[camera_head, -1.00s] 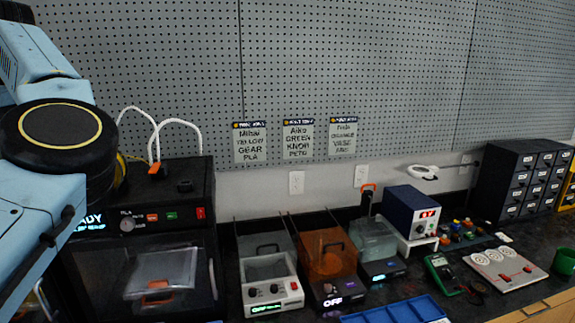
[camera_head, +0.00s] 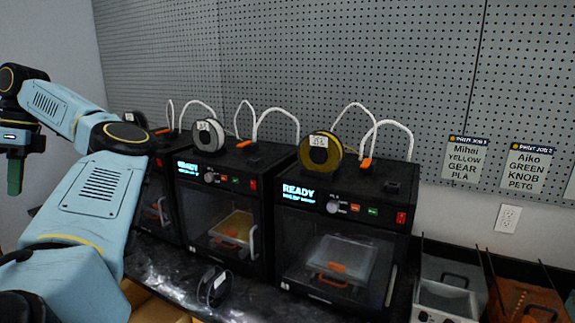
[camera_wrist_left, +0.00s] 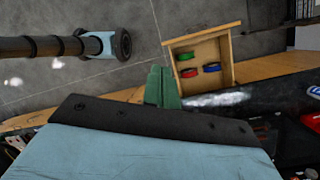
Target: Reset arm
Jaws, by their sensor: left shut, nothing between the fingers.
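My left arm comes in from the left in the head view. My right gripper is in neither view.
Several black 3D printers (camera_head: 345,235) stand on the dark counter (camera_head: 150,265), with spools on top. In the left wrist view an open wooden drawer (camera_wrist_left: 236,62) holds green, blue and red rings. Grey floor (camera_wrist_left: 190,15) lies around it.

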